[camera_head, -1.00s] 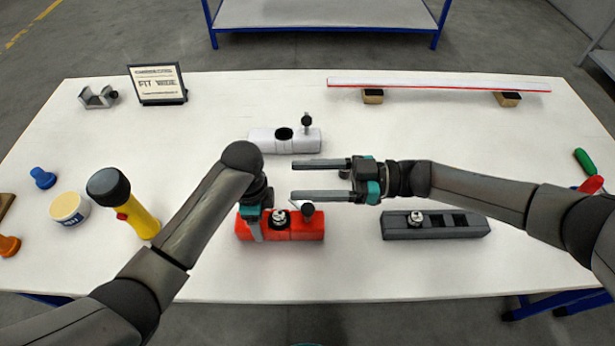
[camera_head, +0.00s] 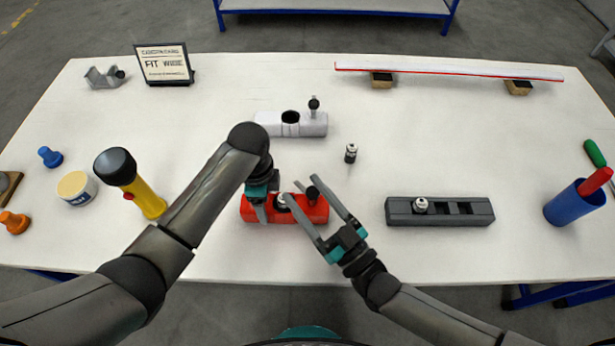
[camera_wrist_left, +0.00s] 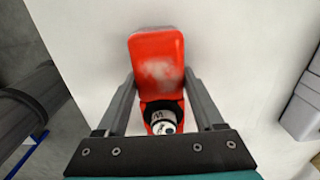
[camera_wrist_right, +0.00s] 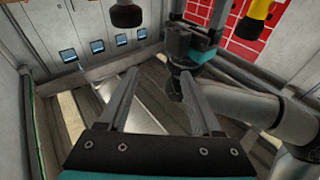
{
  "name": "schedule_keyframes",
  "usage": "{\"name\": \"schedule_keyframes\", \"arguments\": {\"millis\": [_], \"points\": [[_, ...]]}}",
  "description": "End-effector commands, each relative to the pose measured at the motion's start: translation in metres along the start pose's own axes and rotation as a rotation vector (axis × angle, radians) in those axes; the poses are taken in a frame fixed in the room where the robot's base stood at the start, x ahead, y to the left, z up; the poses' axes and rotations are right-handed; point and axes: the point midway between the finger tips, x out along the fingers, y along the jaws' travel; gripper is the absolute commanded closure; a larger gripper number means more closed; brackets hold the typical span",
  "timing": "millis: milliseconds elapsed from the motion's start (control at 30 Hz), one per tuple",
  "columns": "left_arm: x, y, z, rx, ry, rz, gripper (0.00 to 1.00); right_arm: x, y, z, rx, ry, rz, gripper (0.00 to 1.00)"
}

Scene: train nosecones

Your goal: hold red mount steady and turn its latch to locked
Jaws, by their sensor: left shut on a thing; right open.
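The red mount (camera_head: 284,214) lies on the white table in front of me. A silver part (camera_head: 282,201) sits in it, and the left wrist view shows this part (camera_wrist_left: 162,124) in its socket. The latch has a dark knob (camera_head: 312,192) near the mount's right end. My left gripper (camera_head: 258,208) is shut on the mount's left part; the left wrist view shows one finger on each side of the red body (camera_wrist_left: 157,62). My right gripper (camera_head: 303,188) is open, its fingers slanting over the mount's right half, the knob between them. I cannot tell whether they touch it.
A white mount (camera_head: 292,124) stands behind, a silver and black part (camera_head: 350,153) beside it. A dark grey mount (camera_head: 440,218) lies to the right, a blue cup (camera_head: 576,205) farther right. A yellow flashlight (camera_head: 146,200) is left of my left arm.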

Motion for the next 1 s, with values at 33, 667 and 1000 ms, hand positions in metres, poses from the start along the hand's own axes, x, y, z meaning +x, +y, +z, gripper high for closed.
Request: {"name": "schedule_keyframes", "arguments": {"millis": [33,667,1000], "points": [[0.0,0.0,0.0,0.0,0.0,-0.001,0.97,-0.011,0.0,0.007,-0.001,-0.032,0.058,0.34],[0.0,0.0,0.0,0.0,0.001,-0.001,0.97,-0.054,0.015,0.044,-0.079,-0.233,0.312,0.34],[-0.001,0.0,0.0,0.0,0.001,-0.001,0.97,0.005,0.034,0.057,-0.078,-0.232,0.309,0.34]]}}
